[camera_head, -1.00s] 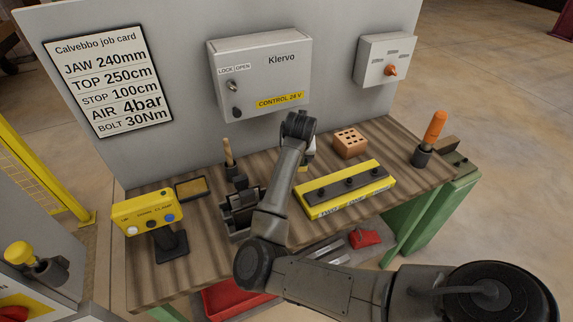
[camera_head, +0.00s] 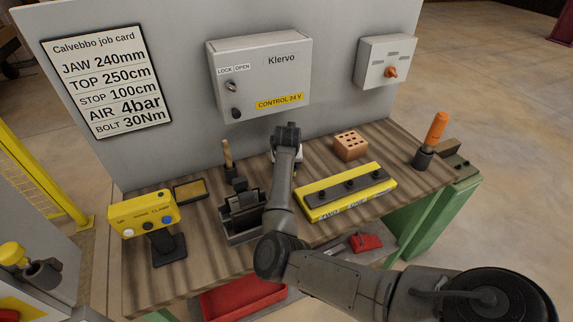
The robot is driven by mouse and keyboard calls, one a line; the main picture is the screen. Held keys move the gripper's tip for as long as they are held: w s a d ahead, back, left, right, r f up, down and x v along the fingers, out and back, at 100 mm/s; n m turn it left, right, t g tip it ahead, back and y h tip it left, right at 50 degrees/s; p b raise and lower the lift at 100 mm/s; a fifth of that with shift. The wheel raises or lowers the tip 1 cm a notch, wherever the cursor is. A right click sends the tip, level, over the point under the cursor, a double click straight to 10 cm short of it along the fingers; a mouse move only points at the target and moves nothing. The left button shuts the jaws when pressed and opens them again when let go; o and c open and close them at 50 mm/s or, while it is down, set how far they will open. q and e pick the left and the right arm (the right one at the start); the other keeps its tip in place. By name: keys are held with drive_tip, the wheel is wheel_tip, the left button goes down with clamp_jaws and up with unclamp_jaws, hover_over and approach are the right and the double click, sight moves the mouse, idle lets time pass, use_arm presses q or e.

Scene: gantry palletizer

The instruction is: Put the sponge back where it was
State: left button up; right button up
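A shallow dark tray (camera_head: 175,193) with a flat tan-yellow inside lies on the bench behind the yellow button box. I cannot tell whether the tan part is a sponge or the bare tray bottom. No other sponge can be made out. My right arm reaches in from the lower right across the bench. Its wrist is above the middle back of the bench, right of the wooden-handled tool, and it hides the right gripper's fingers. A small pale patch shows beside the wrist; I cannot tell what it is. My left gripper is not in view.
A yellow button box (camera_head: 142,214) stands front left; a dark vise-like fixture (camera_head: 240,222) is right of it. A wooden-handled tool (camera_head: 227,156) stands upright behind. A yellow block (camera_head: 346,196), a drilled brown block (camera_head: 350,145) and an orange-handled tool (camera_head: 435,130) are to the right.

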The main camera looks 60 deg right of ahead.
drive_tip(key=shift+f, duration=0.2)
drive_tip(key=o, duration=0.8)
drive_tip(key=shift+r, duration=0.1)
drive_tip(key=p+v, duration=0.1)
drive_tip(key=v, duration=0.4)
drive_tip(key=s+a, duration=0.2)
drive_tip(key=a, duration=0.1)
drive_tip(key=s+a, duration=0.2)
drive_tip(key=a, duration=0.1)
drive_tip(key=s+a, duration=0.2)
drive_tip(key=a, duration=0.2)
drive_tip(key=shift+s+p, duration=0.3)
drive_tip(key=shift+s, duration=0.1)
